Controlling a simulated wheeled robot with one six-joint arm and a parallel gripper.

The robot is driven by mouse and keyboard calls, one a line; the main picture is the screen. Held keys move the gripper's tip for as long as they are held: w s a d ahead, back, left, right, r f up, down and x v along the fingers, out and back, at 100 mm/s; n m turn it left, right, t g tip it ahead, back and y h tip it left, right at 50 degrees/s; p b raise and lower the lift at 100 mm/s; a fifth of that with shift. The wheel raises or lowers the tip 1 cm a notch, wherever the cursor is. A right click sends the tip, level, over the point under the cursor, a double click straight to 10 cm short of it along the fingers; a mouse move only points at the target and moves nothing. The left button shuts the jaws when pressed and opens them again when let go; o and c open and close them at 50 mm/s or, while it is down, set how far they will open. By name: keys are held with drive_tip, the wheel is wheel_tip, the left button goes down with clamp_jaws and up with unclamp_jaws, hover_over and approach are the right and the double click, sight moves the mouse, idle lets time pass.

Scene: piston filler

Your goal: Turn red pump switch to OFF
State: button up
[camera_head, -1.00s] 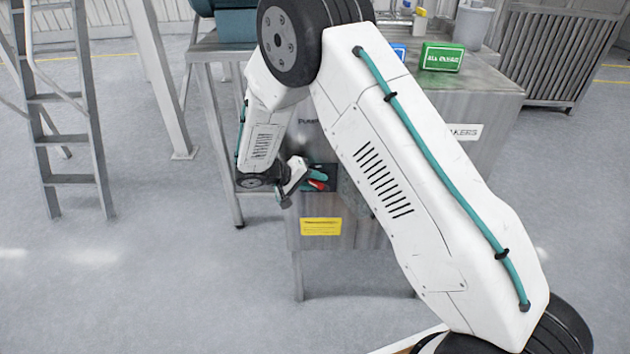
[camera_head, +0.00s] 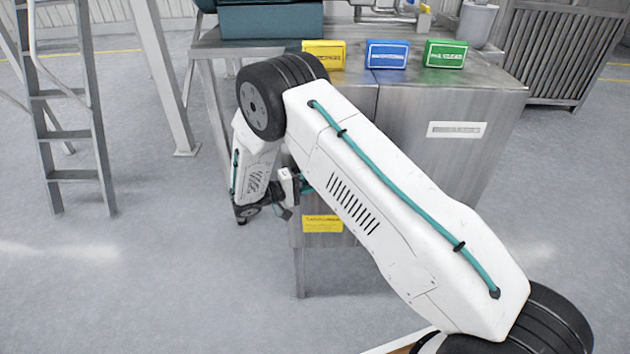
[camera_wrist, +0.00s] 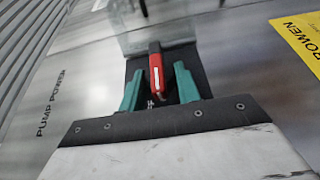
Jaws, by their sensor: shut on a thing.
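The red pump switch (camera_wrist: 156,72) has a narrow red handle with a pale stripe, standing out from a dark plate on a metal panel in the wrist view. The handle lies between the two teal fingers of my gripper (camera_wrist: 159,78), which is shut on it. The lettering PUMP POWER (camera_wrist: 50,103) is on the panel to the left. In the head view my gripper (camera_head: 304,184) is at the cabinet's front face, partly behind my arm. The switch is hidden there, and its ON and OFF marks cannot be read.
The metal cabinet (camera_head: 480,160) carries yellow (camera_head: 324,55), blue (camera_head: 387,55) and green (camera_head: 445,55) boxes on top. A yellow label (camera_head: 322,224) is below the gripper; it also shows in the wrist view (camera_wrist: 299,36). A ladder (camera_head: 68,120) stands left, with free floor between.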

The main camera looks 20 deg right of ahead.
idle(0.4)
drive_tip(key=o, duration=1)
drive_tip(key=shift+c, duration=0.2)
drive_tip(key=shift+a, duration=0.15)
drive_tip(key=a, duration=0.7)
drive_tip(key=shift+s+a, duration=0.3)
drive_tip(key=shift+f, duration=0.1)
